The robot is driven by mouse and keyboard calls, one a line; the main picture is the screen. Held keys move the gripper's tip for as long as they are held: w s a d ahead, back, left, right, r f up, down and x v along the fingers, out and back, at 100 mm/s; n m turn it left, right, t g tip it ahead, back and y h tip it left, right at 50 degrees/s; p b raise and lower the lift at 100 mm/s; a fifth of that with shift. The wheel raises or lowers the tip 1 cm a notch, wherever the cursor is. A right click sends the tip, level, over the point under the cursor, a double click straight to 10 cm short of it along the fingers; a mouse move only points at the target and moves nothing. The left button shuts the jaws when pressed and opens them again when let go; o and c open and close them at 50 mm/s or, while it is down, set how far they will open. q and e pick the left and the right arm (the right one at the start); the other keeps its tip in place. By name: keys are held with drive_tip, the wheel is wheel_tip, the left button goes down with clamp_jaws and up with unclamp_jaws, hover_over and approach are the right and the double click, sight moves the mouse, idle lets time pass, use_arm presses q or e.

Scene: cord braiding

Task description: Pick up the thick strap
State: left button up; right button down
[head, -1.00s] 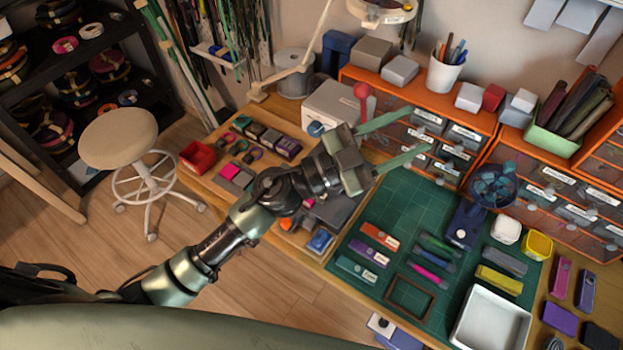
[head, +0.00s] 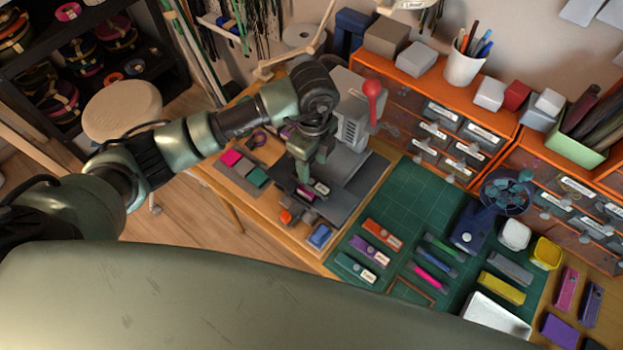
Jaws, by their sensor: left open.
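I cannot tell for certain which piece is the thick strap. Small labelled pieces, one of them pink-purple (head: 305,194), lie on a dark grey tray (head: 342,203) at the table's left part. My left gripper (head: 311,172) is open and points down just above these pieces, partly hiding them; I cannot see contact. On the green cutting mat (head: 400,200) lie orange (head: 381,234), purple (head: 370,249) and teal (head: 356,269) labelled pieces, with a yellow bar (head: 502,288) and a grey bar (head: 511,268) farther right. My right gripper is not in view.
A grey machine with a red-knobbed lever (head: 372,90) stands right behind my left gripper. Orange drawer units (head: 440,90) line the back. A blue block (head: 320,236) and an orange knob (head: 286,216) sit near the front edge. The mat's upper left is clear.

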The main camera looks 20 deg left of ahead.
sight(313, 182)
use_arm(q)
drive_tip(key=f+p, duration=0.1)
drive_tip(key=f, duration=0.1)
drive_tip(key=s+f+p, duration=0.1)
drive_tip(key=f, duration=0.1)
drive_tip(key=shift+d+f, duration=0.2)
drive_tip(key=shift+f, duration=0.6)
drive_tip(key=shift+w, duration=0.1)
clamp_jaws()
